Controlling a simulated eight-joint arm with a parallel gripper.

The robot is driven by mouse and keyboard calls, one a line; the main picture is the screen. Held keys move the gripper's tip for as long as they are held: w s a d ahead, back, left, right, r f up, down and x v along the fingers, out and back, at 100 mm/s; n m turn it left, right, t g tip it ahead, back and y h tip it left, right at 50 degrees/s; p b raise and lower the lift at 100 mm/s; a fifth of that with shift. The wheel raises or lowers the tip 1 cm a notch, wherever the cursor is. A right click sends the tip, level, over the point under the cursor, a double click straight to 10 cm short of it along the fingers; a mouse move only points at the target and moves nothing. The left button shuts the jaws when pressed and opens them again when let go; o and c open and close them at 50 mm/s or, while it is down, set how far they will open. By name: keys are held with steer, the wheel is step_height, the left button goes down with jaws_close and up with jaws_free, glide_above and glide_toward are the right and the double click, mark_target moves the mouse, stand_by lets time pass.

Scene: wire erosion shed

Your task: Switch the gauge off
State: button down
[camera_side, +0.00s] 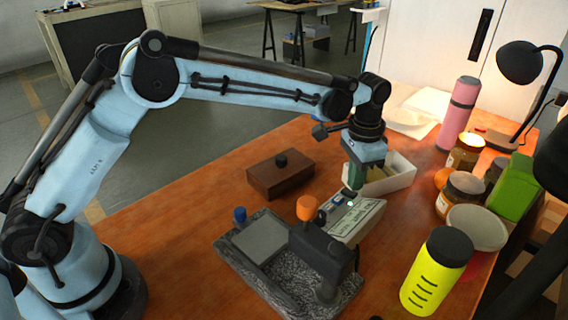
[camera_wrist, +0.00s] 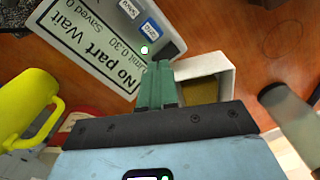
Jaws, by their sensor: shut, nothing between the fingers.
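The gauge's readout box (camera_side: 357,219) is a pale slanted panel beside a dark stand with an orange knob (camera_side: 307,207) on a speckled stone base (camera_side: 266,287). In the wrist view the panel (camera_wrist: 90,40) reads "No part Wait", with a limit of 0.30. Contact is not clear.
An open white box (camera_side: 393,178) stands right behind my gripper. A brown lidded box (camera_side: 280,174) lies left. A yellow bottle (camera_side: 436,273), jars (camera_side: 464,153), a pink flask (camera_side: 459,113) and a lamp (camera_side: 520,62) crowd the right. The table's front left is clear.

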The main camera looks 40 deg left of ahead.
mark_target(352, 193)
steer(key=shift+f, duration=0.9)
stand_by(0.5)
steer(key=shift+r, duration=3.55)
steer(key=s+a+r+n+t, duration=0.35)
steer(key=s+a+r, duration=0.35)
steer(key=s+a, duration=0.25)
steer(key=s+a+f+n+t, duration=0.2)
steer(key=s+a, duration=0.5)
steer(key=s, duration=0.4)
step_height(352, 193, down, 2)
steer(key=shift+s+f+t, duration=0.15)
steer(key=shift+s+t, duration=0.05)
steer(key=shift+t, duration=0.65)
steer(key=shift+n, duration=0.25)
